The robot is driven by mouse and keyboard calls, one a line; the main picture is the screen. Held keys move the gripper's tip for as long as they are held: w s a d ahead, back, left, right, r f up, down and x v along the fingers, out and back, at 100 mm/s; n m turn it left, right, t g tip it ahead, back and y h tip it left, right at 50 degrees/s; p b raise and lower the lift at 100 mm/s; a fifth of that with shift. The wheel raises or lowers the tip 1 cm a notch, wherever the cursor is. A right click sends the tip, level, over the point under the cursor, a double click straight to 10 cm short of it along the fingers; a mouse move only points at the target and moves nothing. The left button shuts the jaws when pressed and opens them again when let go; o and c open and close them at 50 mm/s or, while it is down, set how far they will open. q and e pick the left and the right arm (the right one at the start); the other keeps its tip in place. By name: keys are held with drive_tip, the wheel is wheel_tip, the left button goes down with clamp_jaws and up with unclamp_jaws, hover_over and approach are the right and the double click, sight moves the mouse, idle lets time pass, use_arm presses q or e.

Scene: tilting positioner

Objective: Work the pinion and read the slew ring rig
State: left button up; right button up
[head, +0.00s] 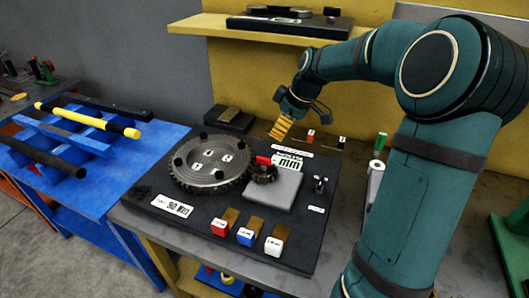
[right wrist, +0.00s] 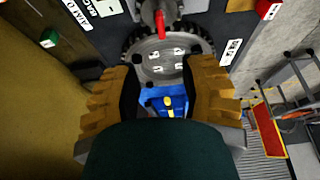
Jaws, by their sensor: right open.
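The slew ring (head: 210,160) is a grey toothed disc with dark knobs and small white number tags, lying flat on the black rig base (head: 205,236). The small dark pinion (head: 263,174) sits at its right edge, with a red handle (head: 263,160) above it. In the right wrist view the red handle (right wrist: 160,24) stands out in front of the ring (right wrist: 148,52). My right gripper (head: 280,128), with yellow ribbed fingers, hangs above and behind the pinion. It is open and empty in the right wrist view (right wrist: 163,75). My left gripper is not in view.
Red (head: 219,227), blue (head: 245,236) and white (head: 273,246) blocks stand along the base's front. A small lever (head: 320,185) is at the right. A yellow shelf (head: 215,27) is behind.

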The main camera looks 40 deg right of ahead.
sight(264, 158)
drive_tip(key=b+x, duration=0.2)
drive_tip(key=x, duration=1.1)
drive_tip(key=shift+a+f, duration=0.1)
drive_tip(key=shift+f, duration=0.15)
drive_tip(key=shift+c, duration=0.4)
clamp_jaws()
